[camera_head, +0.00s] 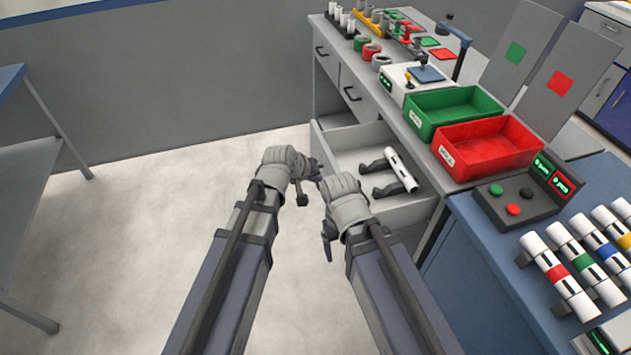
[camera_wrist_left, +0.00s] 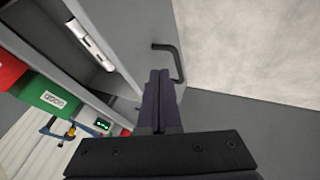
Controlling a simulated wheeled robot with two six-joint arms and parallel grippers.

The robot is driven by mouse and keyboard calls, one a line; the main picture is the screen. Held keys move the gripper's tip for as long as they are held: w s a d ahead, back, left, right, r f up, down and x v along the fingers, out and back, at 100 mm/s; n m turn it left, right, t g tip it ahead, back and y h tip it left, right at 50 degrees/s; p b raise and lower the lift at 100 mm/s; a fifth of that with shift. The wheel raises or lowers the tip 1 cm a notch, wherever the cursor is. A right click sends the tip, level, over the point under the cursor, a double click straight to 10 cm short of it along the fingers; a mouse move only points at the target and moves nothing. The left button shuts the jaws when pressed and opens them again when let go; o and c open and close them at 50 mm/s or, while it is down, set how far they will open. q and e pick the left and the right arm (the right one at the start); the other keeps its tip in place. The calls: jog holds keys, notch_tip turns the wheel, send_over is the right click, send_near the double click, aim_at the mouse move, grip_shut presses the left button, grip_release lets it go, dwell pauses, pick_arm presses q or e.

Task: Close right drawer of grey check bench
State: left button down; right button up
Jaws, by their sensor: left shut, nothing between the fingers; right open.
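The right drawer (camera_head: 352,137) of the grey check bench (camera_head: 425,160) is pulled open in the head view. A white pipe (camera_head: 401,169) with dark brackets beside it shows in the drawer area; the pipe also shows inside the drawer in the left wrist view (camera_wrist_left: 90,40). My left gripper (camera_head: 302,197) is shut and empty by the drawer front. In the left wrist view, its fingers (camera_wrist_left: 161,90) are close to the drawer's dark handle (camera_wrist_left: 176,62); contact is unclear. My right gripper (camera_head: 328,241) is open and lower, in front of the drawer; its fingers are partly hidden.
A green bin (camera_head: 452,108) and a red bin (camera_head: 488,148) stand on the bench top. A control box (camera_head: 515,197) and several banded pipes (camera_head: 558,272) are on the blue table at right. Open floor (camera_head: 150,235) lies left of my arms.

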pick_arm(q)
jog(key=b+x, duration=0.5)
jog(key=x, duration=0.3)
jog(key=shift+b, duration=0.35)
pick_arm(e)
notch_tip(320, 180, down, 6)
jog(key=shift+f, duration=0.25)
